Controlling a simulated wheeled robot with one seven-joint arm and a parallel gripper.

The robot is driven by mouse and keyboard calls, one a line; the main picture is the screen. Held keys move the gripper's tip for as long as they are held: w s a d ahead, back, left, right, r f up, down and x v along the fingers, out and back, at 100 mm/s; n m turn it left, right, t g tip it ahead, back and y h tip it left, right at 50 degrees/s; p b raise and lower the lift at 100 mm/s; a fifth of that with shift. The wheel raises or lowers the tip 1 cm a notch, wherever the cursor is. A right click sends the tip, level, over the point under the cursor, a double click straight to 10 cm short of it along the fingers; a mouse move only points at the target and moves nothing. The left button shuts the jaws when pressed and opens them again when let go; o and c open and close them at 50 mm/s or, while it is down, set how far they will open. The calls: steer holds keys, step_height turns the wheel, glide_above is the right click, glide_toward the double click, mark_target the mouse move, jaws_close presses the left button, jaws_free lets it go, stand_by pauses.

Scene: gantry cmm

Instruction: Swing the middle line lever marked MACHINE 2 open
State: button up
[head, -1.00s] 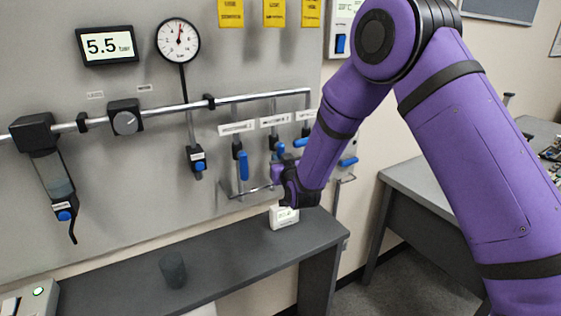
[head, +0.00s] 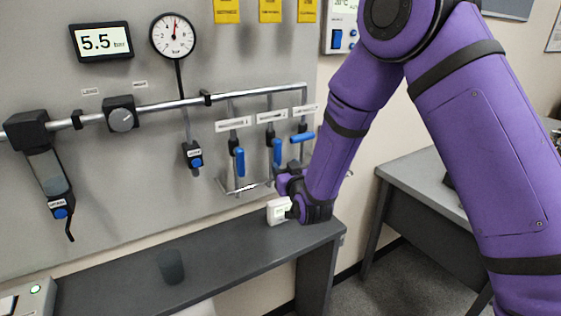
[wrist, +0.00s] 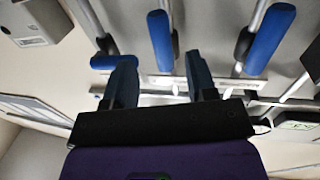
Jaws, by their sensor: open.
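The middle line lever (head: 277,152) is a blue handle hanging straight down from its valve, below a white label (head: 272,117) too small to read. The left lever (head: 240,162) also hangs down; the right lever (head: 302,137) lies level. My gripper (head: 285,178) is just below and in front of the middle lever. In the wrist view my gripper (wrist: 159,68) is open, its fingers apart and empty. The middle lever (wrist: 160,40) appears between and beyond the fingertips, with no visible contact. The left lever (wrist: 270,40) shows to the right there.
A thin metal rail (head: 245,188) runs below the levers. A grey desk (head: 410,178) stands at right.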

steer(key=v, duration=0.3)
steer(key=shift+s+d, duration=0.1)
steer(key=shift+s, duration=0.2)
steer(key=s+d+r+m+g+h, duration=0.1)
steer(key=s+d+r+g+h, duration=0.15)
steer(key=s+d+r, duration=0.45)
steer(key=s+d+r+m+g+h, duration=0.1)
steer(key=s+d+r+g, duration=0.15)
steer(key=d+r, duration=0.7)
steer(key=s+d+r+m+g+h, duration=0.1)
steer(key=s+d, duration=0.4)
steer(key=s, duration=0.7)
steer(key=s+d+r+m+g+h, duration=0.1)
steer(key=s+d+r+g, duration=0.2)
steer(key=s, duration=1)
steer(key=d+g, duration=0.2)
steer(key=d, duration=0.1)
steer(key=shift+s+r+g, duration=0.2)
steer(key=shift+r+g, duration=0.05)
steer(key=shift+g, duration=0.15)
